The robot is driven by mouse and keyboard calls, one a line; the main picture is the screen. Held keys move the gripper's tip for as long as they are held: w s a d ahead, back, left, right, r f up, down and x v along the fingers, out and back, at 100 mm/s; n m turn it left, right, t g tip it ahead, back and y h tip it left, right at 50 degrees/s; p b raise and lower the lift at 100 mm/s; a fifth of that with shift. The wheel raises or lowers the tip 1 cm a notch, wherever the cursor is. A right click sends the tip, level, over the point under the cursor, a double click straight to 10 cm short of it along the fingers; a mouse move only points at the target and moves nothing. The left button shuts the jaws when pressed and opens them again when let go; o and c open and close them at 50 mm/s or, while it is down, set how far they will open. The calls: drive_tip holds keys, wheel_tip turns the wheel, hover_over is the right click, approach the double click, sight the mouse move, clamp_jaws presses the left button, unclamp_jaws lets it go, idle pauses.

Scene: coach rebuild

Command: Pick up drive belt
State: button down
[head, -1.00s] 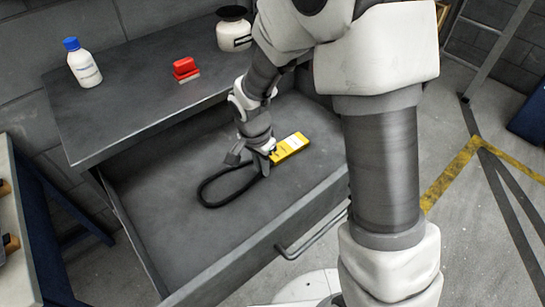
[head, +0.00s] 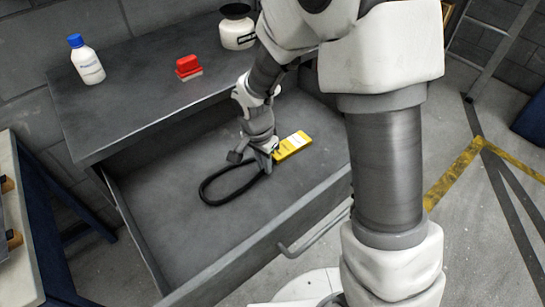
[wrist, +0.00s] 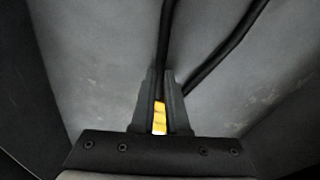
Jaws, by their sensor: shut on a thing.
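The drive belt (head: 204,190) is a black loop with a yellow sleeve (head: 291,146) at its right end. It lies in the open drawer (head: 180,240). My gripper (head: 269,157) reaches down into the drawer at the belt's right end, beside the sleeve. In the wrist view my gripper (wrist: 160,112) is shut on the drive belt (wrist: 164,45). One strand runs up from between the fingers, and yellow shows between them. The other strand (wrist: 225,50) passes to the right of the fingers. I cannot tell any gap between belt and drawer floor.
A white bottle with a blue cap (head: 87,62), a red brush (head: 188,68) and a white jar with a dark lid (head: 236,28) stand on the bench top above the drawer. The drawer's front wall (head: 290,215) stands close to my arm. A workbench edge (head: 35,230) is at left.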

drive_tip(key=shift+r, duration=0.6)
drive_tip(key=r, duration=0.1)
drive_tip(key=r+p, duration=0.1)
drive_tip(key=r, duration=0.1)
drive_tip(key=shift+s+d+r+p, duration=0.2)
drive_tip(key=shift+d+r+p, duration=0.15)
drive_tip(key=shift+r+p, duration=0.05)
drive_tip(key=s+d+r+p, duration=0.2)
drive_tip(key=s+d+r, duration=0.4)
drive_tip(key=d, duration=0.3)
